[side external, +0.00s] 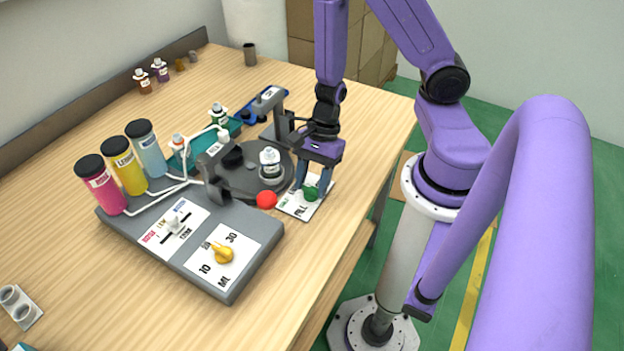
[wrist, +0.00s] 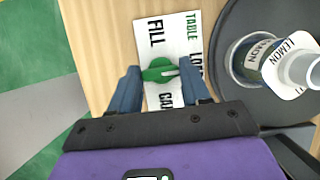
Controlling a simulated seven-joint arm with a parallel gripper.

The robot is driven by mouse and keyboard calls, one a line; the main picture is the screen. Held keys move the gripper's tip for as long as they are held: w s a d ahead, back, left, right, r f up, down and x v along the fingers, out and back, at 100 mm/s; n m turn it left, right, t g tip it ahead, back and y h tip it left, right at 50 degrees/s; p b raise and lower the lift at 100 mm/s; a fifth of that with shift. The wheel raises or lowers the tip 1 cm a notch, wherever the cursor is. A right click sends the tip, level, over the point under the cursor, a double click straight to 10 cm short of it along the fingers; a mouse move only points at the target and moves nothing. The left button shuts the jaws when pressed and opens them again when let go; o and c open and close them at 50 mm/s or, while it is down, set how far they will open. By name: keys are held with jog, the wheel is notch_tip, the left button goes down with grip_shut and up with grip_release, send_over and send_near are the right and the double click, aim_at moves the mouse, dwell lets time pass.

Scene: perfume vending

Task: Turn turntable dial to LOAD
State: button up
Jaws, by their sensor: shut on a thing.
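The turntable dial (wrist: 158,70) is a green knob on a white plate (wrist: 177,28) lettered TABLE, FILL, LOAD and CAP. In the wrist view its paler bar points right, roughly toward the partly hidden LOAD lettering. My gripper (wrist: 160,78) is shut on the dial, with one blue finger at each side. In the side view my gripper (side external: 312,190) reaches down over the plate (side external: 296,209), and the green dial (side external: 311,193) shows between the fingers. The dark round turntable (side external: 240,180) is beside the plate and carries a white-capped bottle (side external: 270,163), labelled LEMON in the wrist view.
A red button (side external: 266,200) is close left of the plate. The grey dispenser base (side external: 235,285) has a yellow knob (side external: 222,252) and a slider (side external: 174,224). Pink, yellow and blue canisters (side external: 130,172) stand behind. A capping stand (side external: 277,120) is near my gripper. The table's right edge is close.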

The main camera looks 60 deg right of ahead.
aim_at(311, 187)
dwell(0.3)
jog(key=o, duration=1.1)
jog(key=shift+c, duration=0.2)
jog(key=shift+r, duration=0.15)
jog(key=shift+v, duration=1.45)
notch_tip(311, 187, up, 7)
